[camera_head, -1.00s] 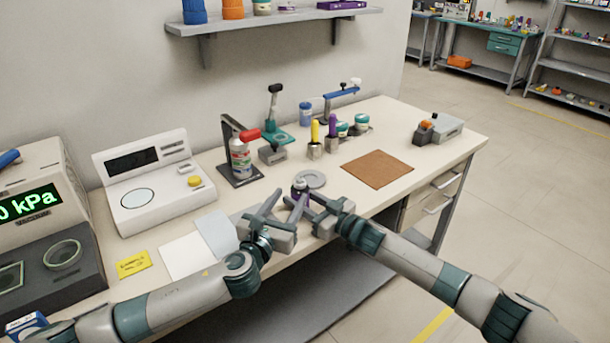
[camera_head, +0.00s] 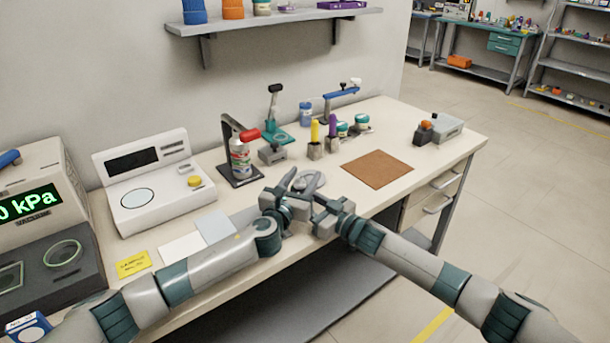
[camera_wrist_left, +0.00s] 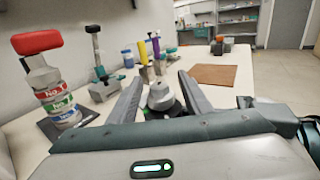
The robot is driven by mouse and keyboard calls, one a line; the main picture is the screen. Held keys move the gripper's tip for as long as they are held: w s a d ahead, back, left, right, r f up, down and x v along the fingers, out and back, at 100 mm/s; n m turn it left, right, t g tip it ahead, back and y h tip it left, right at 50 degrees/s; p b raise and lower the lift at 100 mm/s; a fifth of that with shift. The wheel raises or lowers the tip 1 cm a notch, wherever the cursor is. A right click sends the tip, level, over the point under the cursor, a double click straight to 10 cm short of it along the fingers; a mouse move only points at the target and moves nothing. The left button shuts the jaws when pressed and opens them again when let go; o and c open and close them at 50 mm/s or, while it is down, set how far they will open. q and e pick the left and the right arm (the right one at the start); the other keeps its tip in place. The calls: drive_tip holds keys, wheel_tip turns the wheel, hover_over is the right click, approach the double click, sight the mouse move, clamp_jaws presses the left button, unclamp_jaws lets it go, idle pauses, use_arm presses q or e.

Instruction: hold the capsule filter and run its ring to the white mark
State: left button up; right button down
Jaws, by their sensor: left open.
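The capsule filter (camera_wrist_left: 161,92), with a pale grey top and a darker lower part, shows in the left wrist view between the fingers of my left gripper (camera_wrist_left: 159,80). Those fingers are open, one on either side of it, with visible gaps near the top. In the head view my left gripper (camera_head: 296,184) covers most of the filter. My right gripper (camera_head: 324,207) reaches in from the right, close beside my left one. Its fingertips are hidden, so its grip on the filter cannot be made out. The ring's white mark cannot be made out.
A brown mat (camera_head: 378,169) lies to the right. A stand with a red-topped bottle (camera_head: 240,158) and a white scale (camera_head: 150,190) are left. Small holders (camera_head: 315,149) stand behind.

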use_arm(q)
drive_tip(key=shift+x, duration=0.75)
drive_tip(key=c, duration=1.1)
drive_tip(key=shift+o, duration=0.2)
drive_tip(key=shift+m+h, duration=0.4)
drive_tip(key=shift+h, duration=0.1)
drive_tip(key=m+g+h, duration=0.1)
drive_tip(key=h, duration=0.1)
drive_tip(key=d+m+g+h, duration=0.1)
drive_tip(key=m+g+h, duration=0.1)
drive_tip(key=s+m+g+h, duration=0.1)
drive_tip(key=g+h, duration=0.1)
drive_tip(key=shift+d+m, duration=0.25)
drive_tip(key=shift+m, duration=0.15)
drive_tip(key=m+g+h, duration=0.1)
drive_tip(key=g, duration=0.1)
drive_tip(key=m+g+h, duration=0.1)
drive_tip(key=m+g, duration=0.1)
drive_tip(key=s+m+g+h, duration=0.1)
drive_tip(key=g, duration=0.1)
drive_tip(key=shift+s+d+m, duration=0.1)
drive_tip(key=shift+d+m, duration=0.2)
drive_tip(key=shift+s+m+g+h, duration=0.1)
drive_tip(key=shift+m+g+h, duration=0.2)
drive_tip(key=shift+g, duration=0.3)
drive_tip(key=shift+s+r, duration=0.1)
